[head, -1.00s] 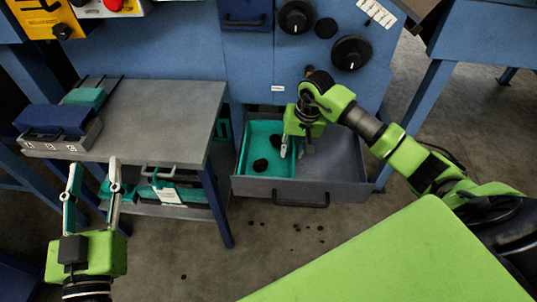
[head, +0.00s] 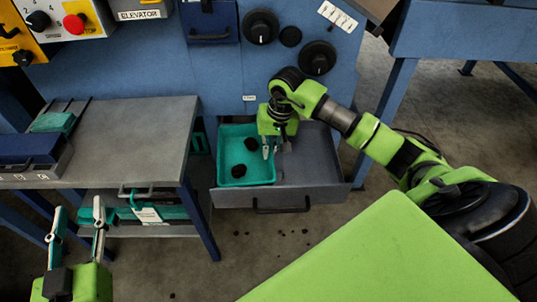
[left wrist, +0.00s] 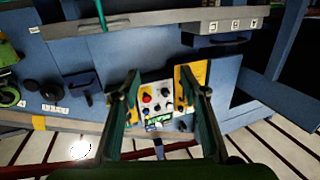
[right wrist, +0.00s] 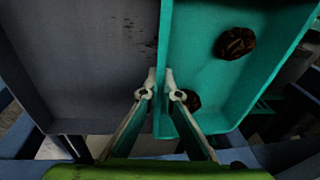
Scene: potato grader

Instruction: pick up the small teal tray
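The small teal tray (head: 232,172) is in the left part of the open drawer, with two dark potato-like lumps (head: 239,171) in it. My right gripper (head: 271,150) points down at its right wall. In the right wrist view the fingertips (right wrist: 161,88) are close together, one on each side of the tray wall, and appear shut on it. The tray (right wrist: 207,85) shows there to the right of the grey drawer floor. Its front edge appears slightly above the drawer rim. My left gripper (head: 77,218) is open and empty, in front of the grey table; its fingers (left wrist: 165,92) are spread.
The grey drawer (head: 320,160) is open, its right part empty. A grey table (head: 135,125) stands to the left, with a blue bin (head: 30,148) and teal box (head: 55,122) on it. A lower shelf holds teal items (head: 175,212). Small dark bits lie on the floor.

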